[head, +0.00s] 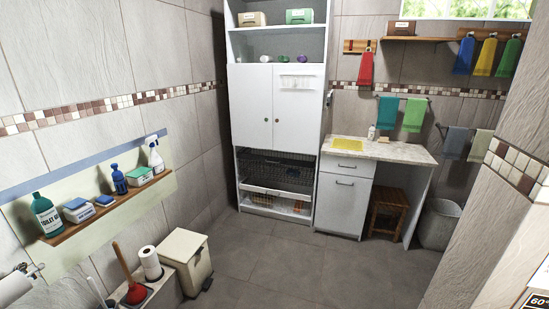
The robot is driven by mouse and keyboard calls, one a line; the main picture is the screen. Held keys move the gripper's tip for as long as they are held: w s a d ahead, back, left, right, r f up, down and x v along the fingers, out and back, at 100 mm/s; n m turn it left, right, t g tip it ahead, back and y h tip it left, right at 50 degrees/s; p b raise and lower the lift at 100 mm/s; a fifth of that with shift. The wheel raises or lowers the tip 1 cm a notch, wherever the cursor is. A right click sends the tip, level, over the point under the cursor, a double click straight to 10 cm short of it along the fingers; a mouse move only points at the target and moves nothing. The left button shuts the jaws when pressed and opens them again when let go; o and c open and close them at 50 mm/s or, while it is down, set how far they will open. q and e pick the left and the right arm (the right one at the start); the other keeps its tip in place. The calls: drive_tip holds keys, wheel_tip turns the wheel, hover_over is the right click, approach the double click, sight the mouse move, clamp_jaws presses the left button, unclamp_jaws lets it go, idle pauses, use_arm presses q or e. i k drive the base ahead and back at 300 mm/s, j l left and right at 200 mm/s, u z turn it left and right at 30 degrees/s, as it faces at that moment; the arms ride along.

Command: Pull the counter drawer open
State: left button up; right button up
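The counter (400,151) has a pale marble-look top and stands against the back wall, right of the tall white cabinet. Its white drawer (346,167) is directly under the top at the left and looks shut, with a small handle on its front. A white door (342,203) with its own handle is below the drawer. Neither of my grippers shows in the head view, so their state is hidden.
The tall cabinet (275,105) has wire baskets low down. A wooden stool (387,212) is under the counter, with a grey bin (438,224) to its right. A pedal bin (187,262) stands front left. The floor (290,265) before the counter is clear.

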sight(361, 167)
drive_tip(key=i+j+u, duration=0.1)
drive_tip(key=i+u, duration=0.15)
drive_tip(key=i, duration=0.3)
drive_tip(key=i+z, duration=0.35)
drive_tip(key=i, duration=0.3)
drive_tip(key=i+z, duration=0.4)
drive_tip(key=i+j+z, duration=0.1)
drive_tip(key=i+z, duration=1.05)
drive_tip(key=i+l, duration=0.2)
drive_tip(key=i, duration=0.2)
drive_tip(key=i+l+z, duration=0.15)
drive_tip(key=i, duration=0.25)
